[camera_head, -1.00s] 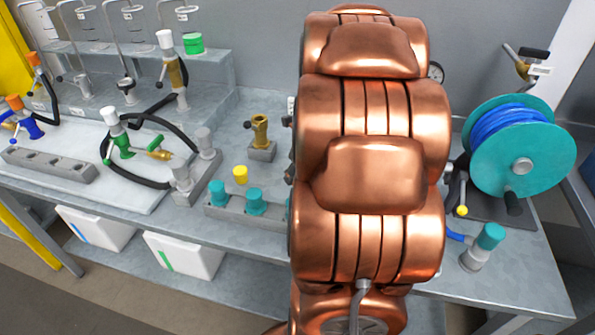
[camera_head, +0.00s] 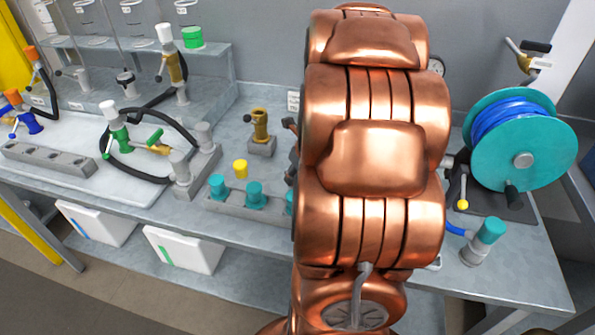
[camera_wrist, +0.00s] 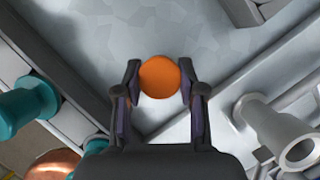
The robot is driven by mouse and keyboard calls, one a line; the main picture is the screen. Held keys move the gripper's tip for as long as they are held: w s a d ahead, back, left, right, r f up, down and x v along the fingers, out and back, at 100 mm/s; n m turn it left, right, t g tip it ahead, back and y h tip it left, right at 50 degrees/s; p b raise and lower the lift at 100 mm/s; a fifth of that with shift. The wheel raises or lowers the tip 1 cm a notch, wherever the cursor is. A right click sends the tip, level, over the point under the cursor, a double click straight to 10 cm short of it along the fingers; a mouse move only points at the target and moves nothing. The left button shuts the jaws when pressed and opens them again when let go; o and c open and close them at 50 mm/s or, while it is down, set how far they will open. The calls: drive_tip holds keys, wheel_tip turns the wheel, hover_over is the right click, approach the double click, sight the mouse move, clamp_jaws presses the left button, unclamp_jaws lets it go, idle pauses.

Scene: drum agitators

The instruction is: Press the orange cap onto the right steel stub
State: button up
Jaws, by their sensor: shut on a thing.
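The orange cap (camera_wrist: 159,78) is between the two fingers of my gripper (camera_wrist: 160,82) in the wrist view. The fingers are shut on its sides, and a grey bench surface shows beneath it. A bare grey steel stub (camera_wrist: 285,132) is at the right of the wrist view, apart from the cap. In the head view, two grey stubs stand on a block, a nearer one (camera_head: 180,166) and a farther one (camera_head: 204,136). I cannot tell which of them the wrist view shows. My copper arm hides the held cap in the head view.
Teal-capped stubs (camera_head: 254,194) stand in a row on a rail, with a yellow cap (camera_head: 240,168) behind. A brass fitting (camera_head: 260,126) is behind that. A black hose (camera_head: 152,182) loops at left. A teal reel (camera_head: 520,145) and teal-capped stub (camera_head: 485,240) are at right.

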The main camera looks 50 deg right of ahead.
drive_tip(key=shift+f, duration=0.55)
idle(0.9)
drive_tip(key=shift+f, duration=0.15)
drive_tip(key=shift+c, duration=1.1)
drive_tip(key=o, duration=1.1)
wheel_tip(320, 180, up, 4)
drive_tip(key=p, duration=0.4)
